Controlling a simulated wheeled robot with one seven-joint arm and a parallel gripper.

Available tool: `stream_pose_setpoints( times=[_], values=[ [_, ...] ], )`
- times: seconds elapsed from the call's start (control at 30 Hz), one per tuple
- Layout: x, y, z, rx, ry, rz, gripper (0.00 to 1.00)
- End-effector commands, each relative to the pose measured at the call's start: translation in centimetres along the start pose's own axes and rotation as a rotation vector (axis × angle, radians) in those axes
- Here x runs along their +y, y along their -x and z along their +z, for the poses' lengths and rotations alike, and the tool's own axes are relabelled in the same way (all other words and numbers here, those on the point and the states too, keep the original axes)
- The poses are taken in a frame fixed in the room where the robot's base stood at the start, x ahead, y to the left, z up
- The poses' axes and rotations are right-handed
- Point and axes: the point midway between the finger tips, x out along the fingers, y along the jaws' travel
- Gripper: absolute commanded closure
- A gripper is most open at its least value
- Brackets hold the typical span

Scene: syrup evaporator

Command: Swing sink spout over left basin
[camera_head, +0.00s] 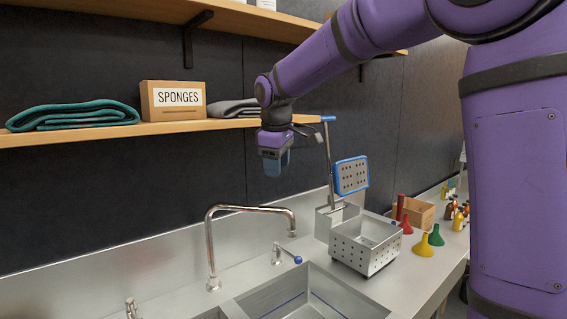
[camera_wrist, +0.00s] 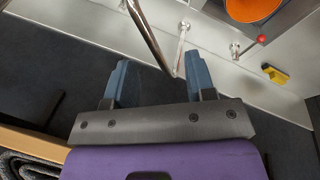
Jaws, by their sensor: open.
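The sink spout (camera_head: 250,208) is a chrome pipe. In the head view it rises from its base at the back of the sink, bends over, and its outlet end points right, toward the right basin (camera_head: 330,297). My gripper (camera_head: 272,165) hangs above and behind the spout's outlet end, pointing down, apart from it. In the wrist view my gripper (camera_wrist: 157,62) has its two blue fingers apart and nothing held between them. The spout (camera_wrist: 150,35) runs beyond the fingertips there, across the gap between them. The left basin is mostly cut off in the head view.
A blue-knobbed tap (camera_head: 288,255) stands right of the spout. A red-knobbed tap (camera_wrist: 250,46), a yellow sponge (camera_wrist: 275,75) and an orange round object (camera_wrist: 252,8) show in the wrist view. A shelf (camera_head: 110,133) with a sponges box (camera_head: 173,100) juts out at left. A perforated basket (camera_head: 365,245) stands right.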

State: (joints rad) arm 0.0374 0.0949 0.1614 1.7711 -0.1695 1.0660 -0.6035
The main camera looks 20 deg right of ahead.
Motion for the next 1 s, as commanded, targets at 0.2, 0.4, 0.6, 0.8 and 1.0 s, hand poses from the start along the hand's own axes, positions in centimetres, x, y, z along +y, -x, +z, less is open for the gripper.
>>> stream_pose_setpoints(
  times=[0.2, 0.4, 0.6, 0.8, 1.0],
  values=[
    [-1.3, 1.2, 1.8, 0.011, -0.052, 0.010, 0.50],
    [-1.7, 1.5, 2.4, 0.014, -0.070, 0.012, 0.50],
    [-1.7, 1.5, 2.4, 0.015, -0.071, 0.012, 0.50],
    [-0.9, 0.8, 2.5, 0.008, -0.076, -0.017, 0.87],
    [3.8, -3.5, 3.8, -0.002, -0.096, -0.208, 1.00]
  ],
)
